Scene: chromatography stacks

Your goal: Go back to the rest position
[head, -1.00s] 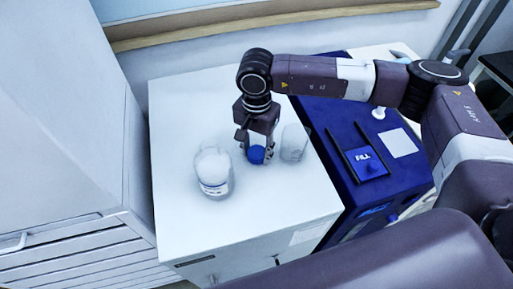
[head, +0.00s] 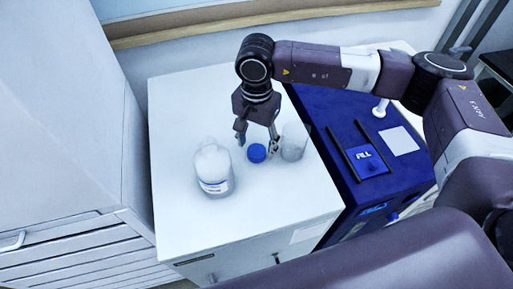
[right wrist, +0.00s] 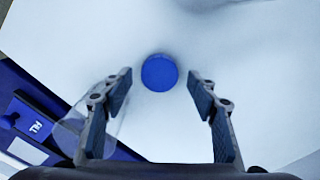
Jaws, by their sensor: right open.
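My right gripper (head: 257,143) is open and empty above the white cabinet top (head: 255,210). A blue cap (head: 257,153) lies on the cabinet top just below and in front of the fingers, apart from them. In the right wrist view the blue cap (right wrist: 159,73) shows beyond the gap between the two open fingertips (right wrist: 160,88). A clear bottle (head: 213,170) with a white label stands to the left of the gripper; its top looks uncapped. My left gripper is not in view.
A clear beaker (head: 293,142) stands close to the right finger. A blue instrument (head: 350,125) with a "FILL" plate is to the right of the cabinet. A tall white cabinet (head: 60,110) is at the left. The front of the cabinet top is clear.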

